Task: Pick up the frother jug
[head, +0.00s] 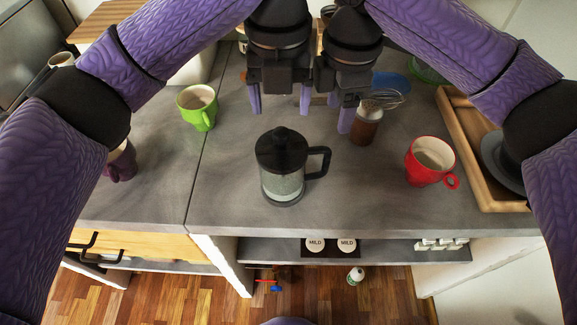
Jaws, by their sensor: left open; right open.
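The frother jug (281,170) stands upright on the grey counter (235,185), near its front edge in the middle. It has a clear glass body, a black lid and a black handle on its right side. My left gripper (280,100) is open with its purple fingers apart, in the picture just above the jug's lid and not touching it. My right gripper (341,110) is open and empty, close beside the left one, above and right of the jug. Part of its fingers is hidden by its own body.
A brown jar (364,127) with a whisk stands right of the jug, close to my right gripper. A red mug (430,162) and wooden tray (463,150) are further right. A green mug (197,107) and a purple mug (122,165) are left. Counter around the jug's front is clear.

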